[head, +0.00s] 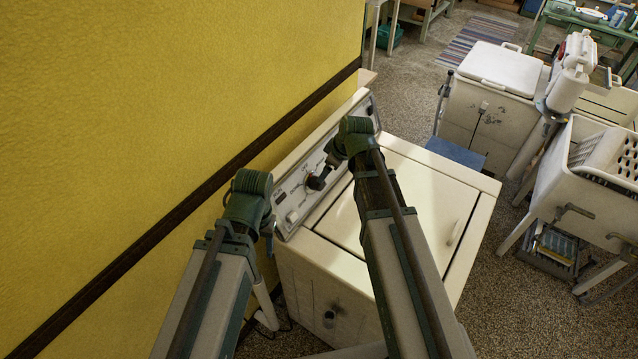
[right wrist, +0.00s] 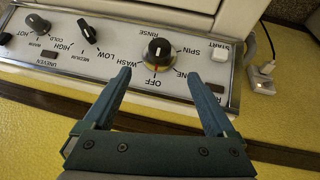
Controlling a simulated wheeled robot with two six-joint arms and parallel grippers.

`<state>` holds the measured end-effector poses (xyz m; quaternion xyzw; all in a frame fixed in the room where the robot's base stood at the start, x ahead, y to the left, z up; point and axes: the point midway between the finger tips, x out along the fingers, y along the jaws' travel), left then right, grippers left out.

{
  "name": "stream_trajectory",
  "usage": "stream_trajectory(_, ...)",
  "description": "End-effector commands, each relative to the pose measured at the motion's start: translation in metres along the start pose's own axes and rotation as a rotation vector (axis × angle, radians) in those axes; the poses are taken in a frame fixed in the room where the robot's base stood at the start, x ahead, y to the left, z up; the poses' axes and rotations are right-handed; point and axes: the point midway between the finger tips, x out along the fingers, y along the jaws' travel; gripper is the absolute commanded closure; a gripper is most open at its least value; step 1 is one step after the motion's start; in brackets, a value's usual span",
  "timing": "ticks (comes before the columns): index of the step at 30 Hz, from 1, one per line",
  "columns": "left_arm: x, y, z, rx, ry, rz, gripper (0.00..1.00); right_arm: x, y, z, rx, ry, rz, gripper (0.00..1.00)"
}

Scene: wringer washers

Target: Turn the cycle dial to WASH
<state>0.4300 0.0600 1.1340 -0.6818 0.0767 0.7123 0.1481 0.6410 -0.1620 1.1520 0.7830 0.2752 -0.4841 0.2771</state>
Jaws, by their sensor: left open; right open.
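The cycle dial (right wrist: 158,50) is a round black knob with a white line, ringed by the words OFF, WASH, RINSE and SPIN. In the head view the dial (head: 314,183) sits on the washer's back panel (head: 303,192). My right gripper (right wrist: 156,80) is open and empty, its fingertips apart on either side, just short of the dial. In the head view the right gripper is partly hidden by its own wrist. My left gripper (head: 268,236) is open and empty beside the panel's near end.
A START button (right wrist: 221,52) is beside the dial, with a LOW-MEDIUM-HIGH knob (right wrist: 87,31) and a temperature knob (right wrist: 38,23) on the other side. The yellow wall (head: 150,120) is close behind the panel. A wringer washer (head: 490,100) stands at the right.

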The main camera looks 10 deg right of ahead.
Motion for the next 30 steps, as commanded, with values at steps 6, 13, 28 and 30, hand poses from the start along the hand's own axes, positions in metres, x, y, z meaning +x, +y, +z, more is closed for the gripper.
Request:
stream_trajectory(6,0.029,0.003,-0.002,-0.001,0.001,0.0,0.47,0.032,0.0,0.002,0.0,0.0,0.0,0.09)
stream_trajectory(13,0.062,0.006,-0.004,0.004,0.001,-0.001,0.47,0.068,0.0,0.002,0.0,-0.001,0.0,0.09)
stream_trajectory(28,0.116,0.01,-0.007,0.013,0.001,-0.003,0.47,0.128,0.0,0.001,0.001,0.0,0.0,0.09)
stream_trajectory(30,0.117,0.011,-0.007,0.013,0.001,-0.003,0.47,0.129,0.0,0.0,0.001,0.0,0.0,0.09)
